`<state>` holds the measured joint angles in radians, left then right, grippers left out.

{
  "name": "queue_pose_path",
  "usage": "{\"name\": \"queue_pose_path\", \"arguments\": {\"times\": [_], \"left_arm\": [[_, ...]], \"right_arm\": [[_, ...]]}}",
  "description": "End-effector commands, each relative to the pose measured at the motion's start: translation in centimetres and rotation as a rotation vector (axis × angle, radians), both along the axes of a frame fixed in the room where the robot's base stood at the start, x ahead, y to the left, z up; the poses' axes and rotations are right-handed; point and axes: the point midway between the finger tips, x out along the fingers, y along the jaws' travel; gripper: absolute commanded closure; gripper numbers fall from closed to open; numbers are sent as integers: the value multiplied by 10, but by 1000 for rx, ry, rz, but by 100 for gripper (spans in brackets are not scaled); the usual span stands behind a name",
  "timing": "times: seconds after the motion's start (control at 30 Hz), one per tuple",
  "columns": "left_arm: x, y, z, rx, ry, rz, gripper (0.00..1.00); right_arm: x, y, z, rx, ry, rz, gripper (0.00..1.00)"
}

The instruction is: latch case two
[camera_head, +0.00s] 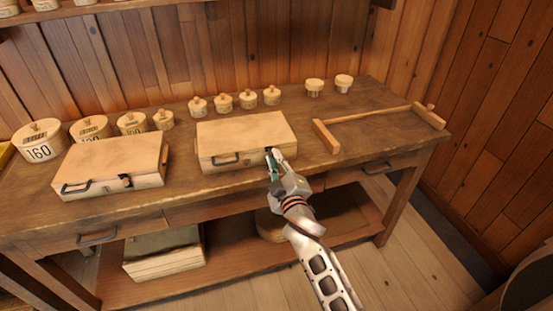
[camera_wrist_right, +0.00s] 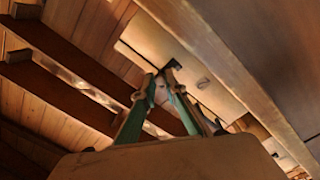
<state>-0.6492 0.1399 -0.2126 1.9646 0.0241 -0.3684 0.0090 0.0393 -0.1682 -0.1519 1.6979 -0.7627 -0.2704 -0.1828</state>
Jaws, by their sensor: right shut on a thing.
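Two pale wooden cases lie on the workbench with their lids down: a left case (camera_head: 108,160) and a middle case (camera_head: 246,132). No label shows which is case two. My right gripper (camera_head: 272,156) is at the front right of the middle case, fingers shut on its small dark latch (camera_head: 267,150). The dark latch (camera_wrist_right: 172,65) also shows at the fingertips (camera_wrist_right: 160,88) in the right wrist view, against the pale case (camera_wrist_right: 195,75). The fingers partly hide the latch, so its exact position is unclear. My left gripper is not in view.
Several lidded round boxes (camera_head: 38,140) and small spools (camera_head: 222,102) stand behind the cases on the bench (camera_head: 330,175). A wooden bar frame (camera_head: 370,115) lies to the right. Another box (camera_head: 165,252) sits on the lower shelf. Bench space right of the middle case is partly free.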

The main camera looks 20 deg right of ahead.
Motion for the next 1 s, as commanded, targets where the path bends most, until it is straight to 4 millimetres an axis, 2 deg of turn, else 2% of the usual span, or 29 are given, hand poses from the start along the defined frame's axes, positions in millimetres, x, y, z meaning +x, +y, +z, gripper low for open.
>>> {"name": "queue_pose_path", "arguments": {"times": [0.63, 0.7, 0.73, 1.0], "left_arm": [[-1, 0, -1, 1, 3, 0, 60], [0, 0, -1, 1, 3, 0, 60], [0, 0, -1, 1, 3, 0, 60], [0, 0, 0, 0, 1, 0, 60]], "right_arm": [[0, 3, 2, -54, -2, 2, 100], [0, 3, 2, -53, -2, 2, 76], [0, 2, 2, -53, -1, 1, 71], [0, 2, 1, -53, 0, 1, 71]]}}
